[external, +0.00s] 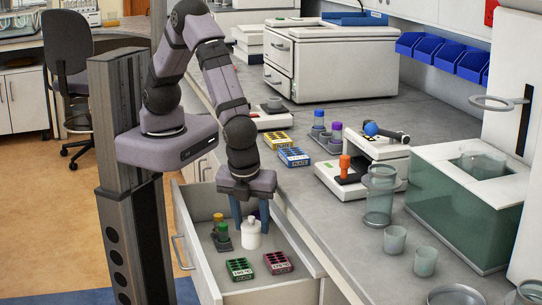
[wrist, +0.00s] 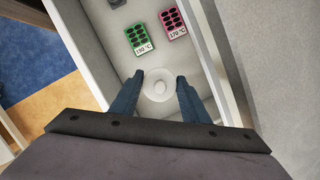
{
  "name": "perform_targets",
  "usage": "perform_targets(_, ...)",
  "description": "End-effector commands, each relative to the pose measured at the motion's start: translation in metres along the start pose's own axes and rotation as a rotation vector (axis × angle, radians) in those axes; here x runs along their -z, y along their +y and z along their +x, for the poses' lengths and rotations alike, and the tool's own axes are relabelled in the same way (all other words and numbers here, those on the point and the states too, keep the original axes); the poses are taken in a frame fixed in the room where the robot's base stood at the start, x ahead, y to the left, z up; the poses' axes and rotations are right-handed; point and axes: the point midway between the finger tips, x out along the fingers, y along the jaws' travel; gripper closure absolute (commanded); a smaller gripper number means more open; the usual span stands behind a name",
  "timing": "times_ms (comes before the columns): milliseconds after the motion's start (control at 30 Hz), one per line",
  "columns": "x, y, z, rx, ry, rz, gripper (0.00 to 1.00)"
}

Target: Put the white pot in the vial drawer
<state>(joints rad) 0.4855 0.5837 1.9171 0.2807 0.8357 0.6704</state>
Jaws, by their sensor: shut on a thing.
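The white pot (external: 251,236) is a small round bottle with a narrow top. My gripper (external: 250,213) points down and is shut on it, with one blue finger on each side. In the wrist view the pot (wrist: 159,87) sits between the fingertips, seen from above. The vial drawer (external: 190,247) is pulled open, and the pot is inside its outline. I cannot tell whether the pot's base touches the drawer floor (wrist: 122,62).
The drawer also holds a green rack (external: 240,269), a pink rack (external: 277,263) and vials with yellow and green caps (external: 221,234) left of the pot. The counter (external: 330,225) edge runs along the drawer's right. Yellow (external: 278,140) and blue (external: 294,157) racks stand on the counter.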

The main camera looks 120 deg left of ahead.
Motion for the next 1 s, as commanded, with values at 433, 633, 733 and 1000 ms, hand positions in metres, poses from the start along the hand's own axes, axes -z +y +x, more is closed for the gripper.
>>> perform_targets(433,0.025,0.001,0.092,-0.003,-0.003,0.002,0.82)
perform_targets(633,0.029,0.000,0.107,-0.001,-0.001,0.001,0.82)
perform_targets(733,0.030,0.000,0.108,0.000,0.000,0.001,0.82)
perform_targets(1000,0.034,0.001,0.125,-0.002,-0.003,0.001,0.82)
